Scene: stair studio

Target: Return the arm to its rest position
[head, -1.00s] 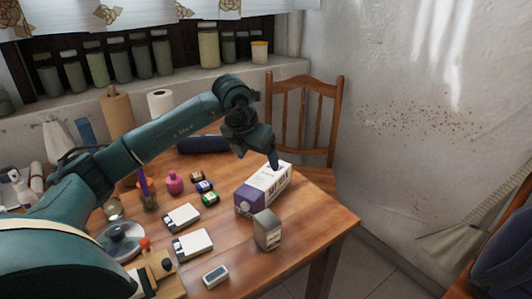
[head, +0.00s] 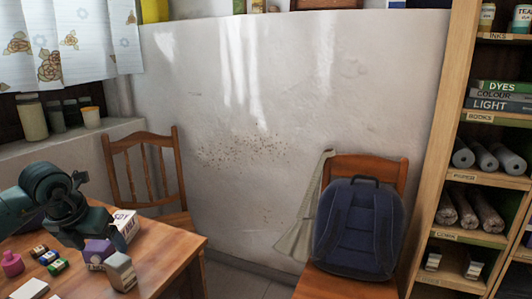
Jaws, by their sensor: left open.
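My left arm comes in from the left edge, and its dark green left gripper (head: 88,230) hangs over the wooden table (head: 165,250). The gripper is open. My right gripper is out of view.
A wooden chair (head: 148,165) stands behind the table. A blue backpack (head: 358,230) sits on another chair; a shelf (head: 440,150) stands at right.

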